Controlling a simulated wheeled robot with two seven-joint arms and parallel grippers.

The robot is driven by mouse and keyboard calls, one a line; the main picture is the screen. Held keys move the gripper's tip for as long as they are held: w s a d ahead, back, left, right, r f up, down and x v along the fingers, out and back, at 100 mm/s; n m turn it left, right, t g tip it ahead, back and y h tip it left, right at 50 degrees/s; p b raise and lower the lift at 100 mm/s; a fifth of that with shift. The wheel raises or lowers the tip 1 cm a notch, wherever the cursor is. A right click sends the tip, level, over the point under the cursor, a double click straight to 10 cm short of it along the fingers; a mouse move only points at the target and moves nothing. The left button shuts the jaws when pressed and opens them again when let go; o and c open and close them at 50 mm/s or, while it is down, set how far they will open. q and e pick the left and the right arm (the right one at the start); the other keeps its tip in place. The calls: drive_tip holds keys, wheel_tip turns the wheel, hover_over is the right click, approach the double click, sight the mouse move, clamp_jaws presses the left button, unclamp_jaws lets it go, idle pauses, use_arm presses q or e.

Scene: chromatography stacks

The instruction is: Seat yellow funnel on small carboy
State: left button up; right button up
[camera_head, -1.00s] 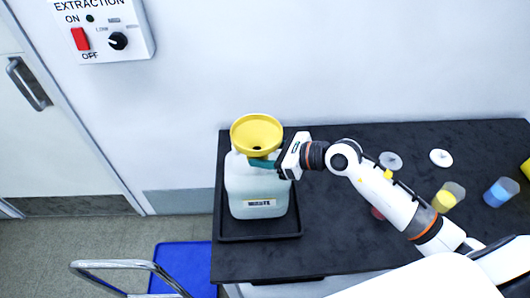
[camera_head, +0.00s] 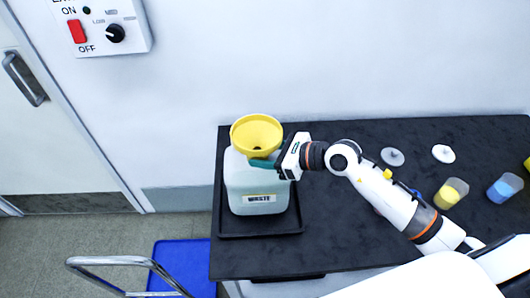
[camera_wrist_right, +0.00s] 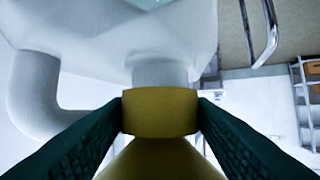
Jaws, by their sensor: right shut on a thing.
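The yellow funnel (camera_head: 257,134) is upright at the mouth of the small carboy (camera_head: 257,182), a pale jug labelled WASTE. My right gripper (camera_head: 265,162) comes in from the right and is shut on the funnel's lower part. In the right wrist view, the green fingers (camera_wrist_right: 160,112) grip the funnel's yellow collar (camera_wrist_right: 160,98) from both sides. The collar meets the carboy's white neck (camera_wrist_right: 160,72) with no gap visible. The funnel's spout is hidden, apparently inside the neck. My left gripper is not in view.
The carboy stands in a black tray (camera_head: 262,229) at the left end of the dark bench (camera_head: 330,255). Two round lids (camera_head: 443,153) and cups of yellow (camera_head: 450,194) and blue liquid (camera_head: 503,189) are at the right. A metal rail (camera_head: 120,263) is at lower left.

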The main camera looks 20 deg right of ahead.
drive_tip(key=shift+f, duration=0.15)
drive_tip(key=shift+f+b, duration=0.35)
drive_tip(key=shift+b, duration=0.05)
drive_tip(key=o, duration=1.1)
drive_tip(key=shift+b+v, duration=1.65)
drive_tip(key=shift+v, duration=4.4)
